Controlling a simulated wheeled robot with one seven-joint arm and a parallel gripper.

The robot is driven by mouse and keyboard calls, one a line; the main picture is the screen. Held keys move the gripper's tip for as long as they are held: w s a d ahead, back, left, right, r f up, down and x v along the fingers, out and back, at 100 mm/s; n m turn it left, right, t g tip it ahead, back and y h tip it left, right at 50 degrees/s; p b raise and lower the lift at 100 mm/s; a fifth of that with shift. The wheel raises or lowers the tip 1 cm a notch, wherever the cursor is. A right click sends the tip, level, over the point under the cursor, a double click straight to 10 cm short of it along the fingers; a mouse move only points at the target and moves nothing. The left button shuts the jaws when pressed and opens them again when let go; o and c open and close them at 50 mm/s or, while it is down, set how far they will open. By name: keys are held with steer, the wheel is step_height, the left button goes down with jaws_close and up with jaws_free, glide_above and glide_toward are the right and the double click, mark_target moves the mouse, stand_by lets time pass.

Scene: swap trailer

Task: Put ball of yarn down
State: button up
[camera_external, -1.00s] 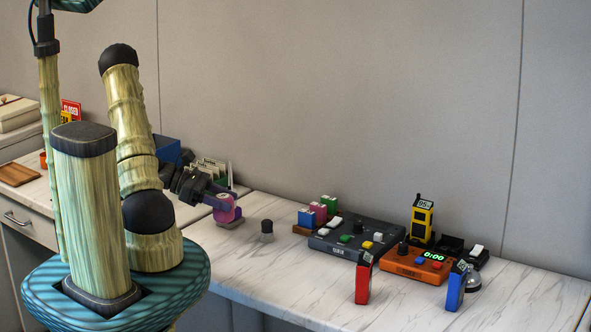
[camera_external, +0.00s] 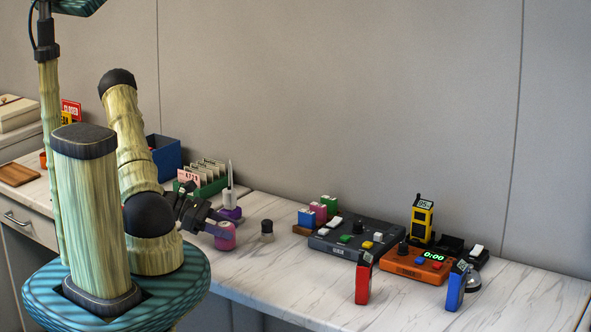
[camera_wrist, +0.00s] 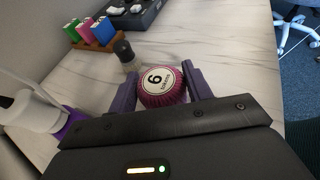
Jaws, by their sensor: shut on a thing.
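The ball of yarn (camera_wrist: 160,88) is pink-magenta with a round white label bearing a 6. My gripper (camera_wrist: 160,90) has its purple fingers closed on either side of it in the wrist view. In the outside view my gripper (camera_external: 222,231) holds the yarn (camera_external: 226,240) low at the counter's near-left part. I cannot tell whether the yarn touches the marble-patterned counter (camera_external: 270,270).
A small dark-topped shaker-like object (camera_external: 267,231) stands just right of the yarn. A white spike on a purple base (camera_external: 230,196) stands behind it. A green card rack (camera_external: 212,182) is at the back. Control boxes (camera_external: 358,238) fill the right side. Counter in front is clear.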

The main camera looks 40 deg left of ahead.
steer(key=o, duration=1)
steer(key=shift+f, duration=0.1)
steer(key=shift+c, duration=0.2)
steer(key=shift+s+a+r, duration=0.2)
steer(key=shift+a+r, duration=0.15)
steer(key=shift+a, duration=0.15)
steer(key=v, duration=1.1)
